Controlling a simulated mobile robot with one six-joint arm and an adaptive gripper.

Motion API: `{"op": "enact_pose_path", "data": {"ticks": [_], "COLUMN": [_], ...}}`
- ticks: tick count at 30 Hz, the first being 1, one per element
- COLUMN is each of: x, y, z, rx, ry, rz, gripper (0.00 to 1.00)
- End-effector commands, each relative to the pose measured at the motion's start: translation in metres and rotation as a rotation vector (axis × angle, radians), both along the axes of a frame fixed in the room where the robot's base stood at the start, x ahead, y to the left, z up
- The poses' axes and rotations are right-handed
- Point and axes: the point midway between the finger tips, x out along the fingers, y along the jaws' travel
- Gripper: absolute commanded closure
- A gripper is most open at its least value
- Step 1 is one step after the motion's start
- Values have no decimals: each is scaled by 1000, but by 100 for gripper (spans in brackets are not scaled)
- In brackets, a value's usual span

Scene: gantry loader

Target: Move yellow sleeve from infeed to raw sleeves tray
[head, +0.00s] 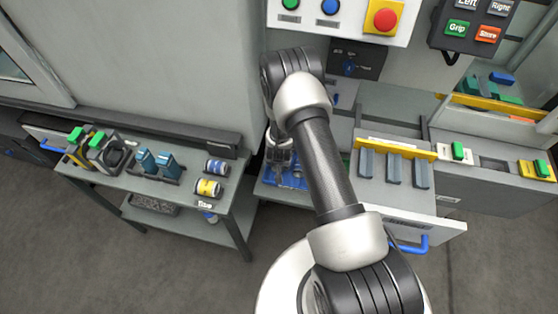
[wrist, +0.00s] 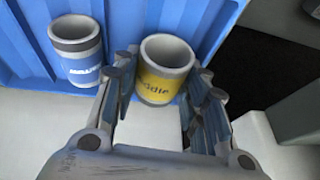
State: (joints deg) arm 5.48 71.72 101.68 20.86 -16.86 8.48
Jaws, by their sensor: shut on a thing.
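A yellow sleeve (wrist: 163,84) with grey ends and dark lettering sits between my gripper's fingertips (wrist: 166,72) in the wrist view. My gripper is shut on it. A blue sleeve (wrist: 77,58) stands close by on its left, apart from it. Both show against a blue ribbed tray (wrist: 222,12); whether the yellow sleeve touches the tray is unclear. In the head view my gripper (head: 281,165) hangs low over the blue tray (head: 268,190), partly hidden by my arm. Another yellow sleeve (head: 208,187) and another blue sleeve (head: 216,166) lie on the left side table.
A control panel (head: 345,18) is above; bare floor is in front.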

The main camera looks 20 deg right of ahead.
Motion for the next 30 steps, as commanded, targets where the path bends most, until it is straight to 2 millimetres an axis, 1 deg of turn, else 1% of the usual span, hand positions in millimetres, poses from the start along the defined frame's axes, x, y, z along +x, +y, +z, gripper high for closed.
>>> {"op": "enact_pose_path", "data": {"ticks": [9, 10, 20, 30], "x": [1, 1, 1, 0], "y": [0, 0, 0, 0], "z": [-1, -1, -1, -1], "rx": [0, 0, 0, 0], "ry": [-2, -2, -1, 0], "rz": [0, 0, 0, 1], "gripper": [93, 59, 37, 36]}}
